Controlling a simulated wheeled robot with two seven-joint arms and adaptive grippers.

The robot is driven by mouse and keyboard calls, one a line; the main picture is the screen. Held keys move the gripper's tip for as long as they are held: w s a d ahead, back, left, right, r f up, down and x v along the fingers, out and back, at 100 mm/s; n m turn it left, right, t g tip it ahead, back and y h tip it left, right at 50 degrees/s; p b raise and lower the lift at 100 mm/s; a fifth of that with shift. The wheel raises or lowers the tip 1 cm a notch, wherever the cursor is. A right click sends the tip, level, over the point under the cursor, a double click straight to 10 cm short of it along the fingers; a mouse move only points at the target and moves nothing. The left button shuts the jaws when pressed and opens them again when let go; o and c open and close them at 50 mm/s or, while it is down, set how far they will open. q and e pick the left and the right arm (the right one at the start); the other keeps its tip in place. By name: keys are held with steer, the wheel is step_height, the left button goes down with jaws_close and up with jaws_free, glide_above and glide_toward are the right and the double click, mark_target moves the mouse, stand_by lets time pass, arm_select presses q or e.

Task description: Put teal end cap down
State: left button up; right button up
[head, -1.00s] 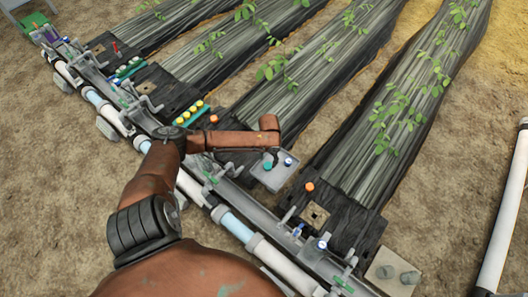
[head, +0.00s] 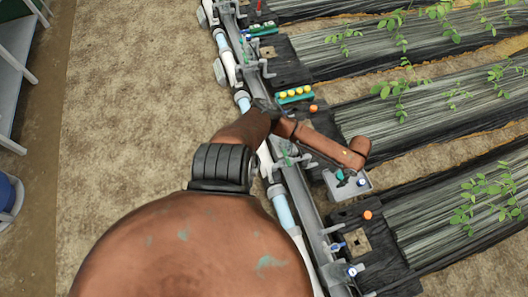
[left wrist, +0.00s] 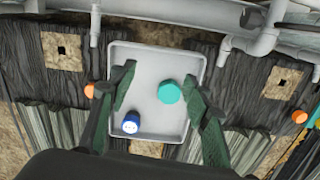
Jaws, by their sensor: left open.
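The teal end cap (left wrist: 170,91) rests on the floor of a light grey tray (left wrist: 145,57), right of the tray's middle in the left wrist view. My left gripper (left wrist: 162,95) is open above the tray, its dark green fingers apart on either side of the cap, with a gap between cap and fingers. In the head view the same tray (head: 361,190) shows beneath my left wrist, and the cap is partly covered there. My right gripper is not in view.
A blue cap (left wrist: 131,122) with a white face is in the tray near its left corner. Orange plugs (left wrist: 299,116) and square tan plates (left wrist: 282,83) flank the tray. Grey pipework (left wrist: 180,13) runs along one side. A green rack with yellow caps (head: 296,95) stands farther along.

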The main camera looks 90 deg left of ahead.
arm_select(q)
steer(key=s+d+f+m+h, duration=0.1)
steer(key=s+d+f+m, duration=0.15)
steer(key=s+d, duration=0.7)
steer(key=s+d+f+m+h, duration=0.1)
steer(key=s+d+f, duration=0.3)
steer(key=s+d, duration=0.55)
steer(key=s+a+r, duration=0.1)
steer(key=s+r, duration=0.3)
steer(key=s, duration=0.4)
steer(key=s+a+r+y, duration=0.1)
steer(key=s+r, duration=0.2)
steer(key=s, duration=0.5)
steer(key=shift+s+a+r+n+y, duration=0.3)
steer(key=shift+s+r+n, duration=0.05)
steer(key=shift+s+r, duration=0.05)
